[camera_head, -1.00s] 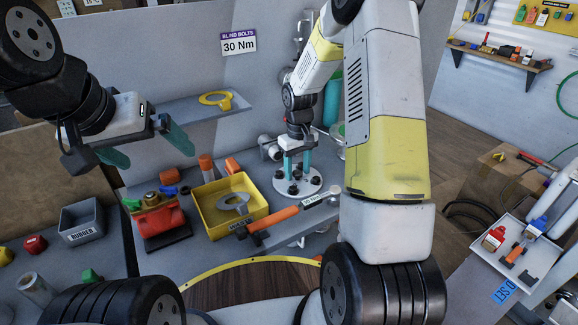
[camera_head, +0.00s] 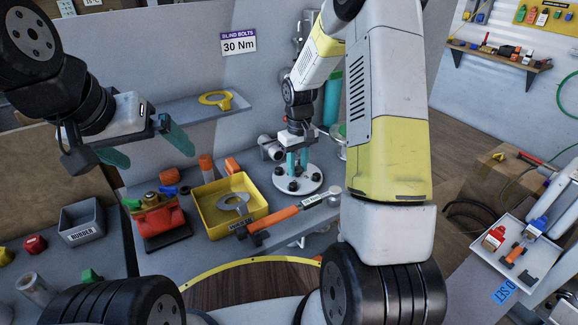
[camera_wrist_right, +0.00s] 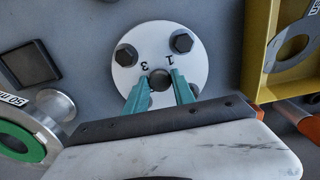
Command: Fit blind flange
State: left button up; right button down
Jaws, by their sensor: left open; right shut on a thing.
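The white round blind flange (camera_head: 309,187) lies flat on the grey bench in the head view, with several dark bolt heads around it. In the right wrist view its face (camera_wrist_right: 160,32) shows the numbers 3 and 1. My right gripper (camera_head: 297,168) points down over it, and its teal fingers (camera_wrist_right: 159,88) are shut on a dark knob or bolt head (camera_wrist_right: 159,76) on the flange. I cannot tell whether the flange is clear of the bench. My left gripper (camera_head: 145,148) is open and empty, high at the left.
A yellow tray (camera_head: 207,222) with a grey ring stands left of the flange. An orange-handled torque wrench (camera_head: 285,213) lies in front. A pipe end with a green ring (camera_wrist_right: 20,140) is near the flange. A shelf (camera_head: 185,108) holds a yellow ring (camera_head: 216,98).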

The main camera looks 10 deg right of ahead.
aim_at(298, 169)
jog(key=shift+r, duration=2.4)
jog(key=c, duration=1.7)
grip_release()
jog(key=shift+c, duration=0.2)
grip_shut()
